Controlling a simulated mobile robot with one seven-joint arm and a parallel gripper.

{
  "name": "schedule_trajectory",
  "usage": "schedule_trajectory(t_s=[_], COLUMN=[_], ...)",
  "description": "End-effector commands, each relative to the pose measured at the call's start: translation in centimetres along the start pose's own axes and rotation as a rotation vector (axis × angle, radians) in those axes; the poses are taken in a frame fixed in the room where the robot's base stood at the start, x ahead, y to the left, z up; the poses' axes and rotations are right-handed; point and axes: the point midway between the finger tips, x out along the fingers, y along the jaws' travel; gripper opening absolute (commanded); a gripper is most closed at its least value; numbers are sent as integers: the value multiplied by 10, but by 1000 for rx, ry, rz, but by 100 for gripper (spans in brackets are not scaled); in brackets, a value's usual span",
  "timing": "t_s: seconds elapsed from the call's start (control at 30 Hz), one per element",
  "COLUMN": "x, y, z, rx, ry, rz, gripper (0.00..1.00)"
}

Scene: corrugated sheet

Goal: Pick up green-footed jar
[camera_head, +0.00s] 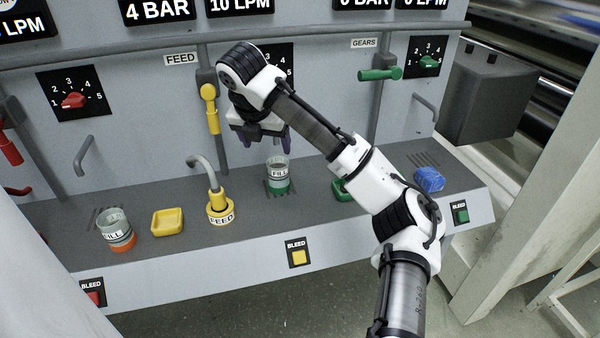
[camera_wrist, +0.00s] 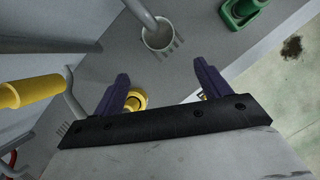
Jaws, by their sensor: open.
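The green-footed jar (camera_head: 278,172) stands upright on the grey ledge, with clear walls, a "FILL" label and a green base. In the wrist view the jar (camera_wrist: 158,37) shows from above as a pale round opening, beyond my fingertips; its green foot is hidden there. My gripper (camera_head: 262,139) is above the ledge, near the panel, up and slightly left of the jar. In the wrist view its two purple fingers (camera_wrist: 161,70) are spread apart with nothing held between them.
A yellow FEED spout (camera_head: 220,209) stands left of the jar, and a yellow dish (camera_head: 167,222) and orange-footed jar (camera_head: 116,230) lie farther left. A yellow handle (camera_head: 211,115) hangs beside my gripper. A blue object (camera_head: 429,179) sits at the ledge's right.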

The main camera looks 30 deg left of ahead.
Motion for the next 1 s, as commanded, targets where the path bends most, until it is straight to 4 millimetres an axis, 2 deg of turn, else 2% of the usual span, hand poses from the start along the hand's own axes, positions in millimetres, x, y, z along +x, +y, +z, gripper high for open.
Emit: schedule_trajectory(t_s=[0.17, 0.43, 0.77, 1.0], x=[20, 69, 92, 127], y=[-2, -1, -3, -3], z=[-1, -2, 2, 5], rx=[-6, -5, -4, -4], ry=[10, 9, 6, 7], rz=[-9, -5, -7, -8], gripper=[76, 76, 76, 76])
